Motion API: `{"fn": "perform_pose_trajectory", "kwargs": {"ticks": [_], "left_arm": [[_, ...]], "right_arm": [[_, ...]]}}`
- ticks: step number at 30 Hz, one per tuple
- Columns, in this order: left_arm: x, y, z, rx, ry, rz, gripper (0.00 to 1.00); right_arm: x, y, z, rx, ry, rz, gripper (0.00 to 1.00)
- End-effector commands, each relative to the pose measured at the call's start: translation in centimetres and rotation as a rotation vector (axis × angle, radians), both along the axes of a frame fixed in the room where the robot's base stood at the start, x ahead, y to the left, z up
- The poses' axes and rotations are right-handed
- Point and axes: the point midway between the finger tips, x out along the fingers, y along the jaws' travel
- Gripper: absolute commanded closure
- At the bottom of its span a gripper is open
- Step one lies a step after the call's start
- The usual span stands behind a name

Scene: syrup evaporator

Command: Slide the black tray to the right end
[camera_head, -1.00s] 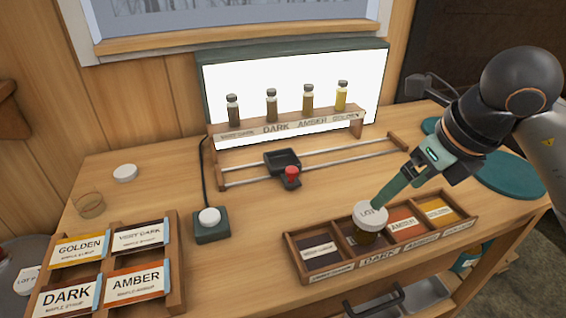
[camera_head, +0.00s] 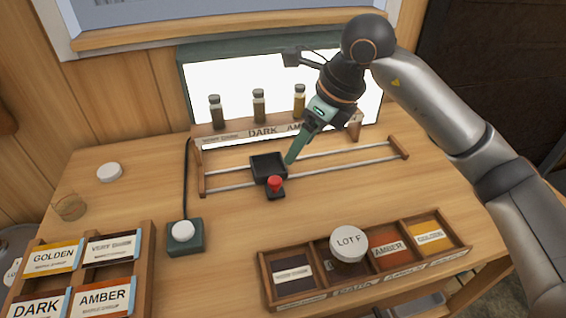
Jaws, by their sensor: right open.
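The black tray (camera_head: 267,165) is a small square carriage on two metal rails (camera_head: 345,163), left of their middle. A red knob (camera_head: 275,183) stands on a black tab at its front. The right end block (camera_head: 399,148) of the rails is wooden, and the rails between it and the tray are clear. My right gripper (camera_head: 291,158) is over the rails, its green fingers pointing down beside the tray's right edge. I cannot tell whether they touch it. It is open, with nothing seen between the fingers. My left gripper is not in view.
A lit panel (camera_head: 225,82) with a rack of small bottles (camera_head: 259,106) stands behind the rails. In front is a wooden box (camera_head: 371,285) holding a jar with a LOT lid (camera_head: 348,243). A green base with a white button (camera_head: 183,232) and a label box (camera_head: 146,250) are at left.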

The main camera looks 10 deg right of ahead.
Motion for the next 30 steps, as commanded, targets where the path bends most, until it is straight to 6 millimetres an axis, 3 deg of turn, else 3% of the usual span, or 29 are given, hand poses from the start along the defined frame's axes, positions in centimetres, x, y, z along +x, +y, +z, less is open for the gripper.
{"fn": "perform_pose_trajectory", "kwargs": {"ticks": [8, 21, 30], "left_arm": [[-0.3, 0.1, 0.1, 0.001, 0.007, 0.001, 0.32], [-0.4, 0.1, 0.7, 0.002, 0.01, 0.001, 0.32], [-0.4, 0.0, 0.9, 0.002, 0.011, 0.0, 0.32]], "right_arm": [[0.7, 0.9, -1.4, -0.006, 0.001, 0.02, 0.32], [2.9, 3.2, -9.2, -0.005, 0.002, 0.018, 0.32], [3.7, 3.8, -11.6, -0.006, -0.001, 0.017, 0.32]]}}
